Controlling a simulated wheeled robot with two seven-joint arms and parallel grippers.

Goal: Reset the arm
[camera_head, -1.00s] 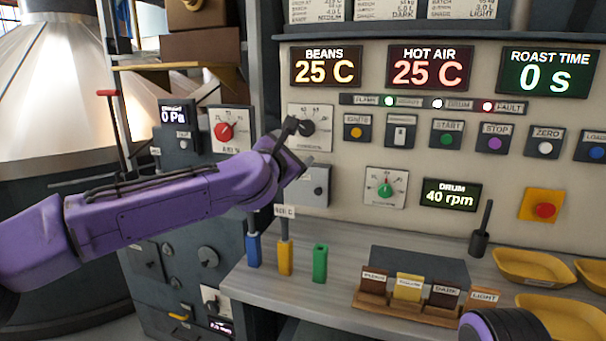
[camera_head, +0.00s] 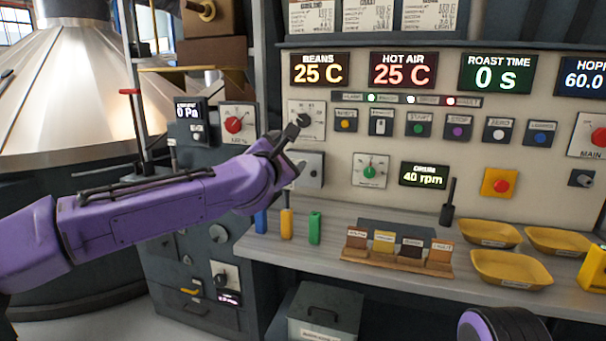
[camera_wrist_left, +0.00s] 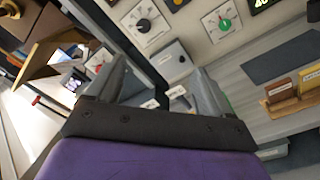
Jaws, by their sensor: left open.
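My purple left arm comes in from the left in the head view and reaches toward the control panel. Its gripper (camera_head: 294,138) is in front of the panel, near the black dial (camera_head: 303,120) and the small grey box with a knob (camera_head: 314,171). In the left wrist view my left gripper (camera_wrist_left: 155,88) has its two fingers wide apart, with nothing held between them. The same black dial (camera_wrist_left: 144,25) and box knob (camera_wrist_left: 181,58) lie beyond the fingers. Part of my right arm, a dark and purple round link, shows at the bottom right of the head view; its gripper is out of view.
Below the arm, a grey counter (camera_head: 390,266) holds blue, yellow and green (camera_head: 315,227) upright holders, a wooden card rack (camera_head: 398,262) and several yellow trays (camera_head: 511,268). A red stop button (camera_head: 501,186) is on the panel. A grey bin (camera_head: 325,312) stands beneath the counter.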

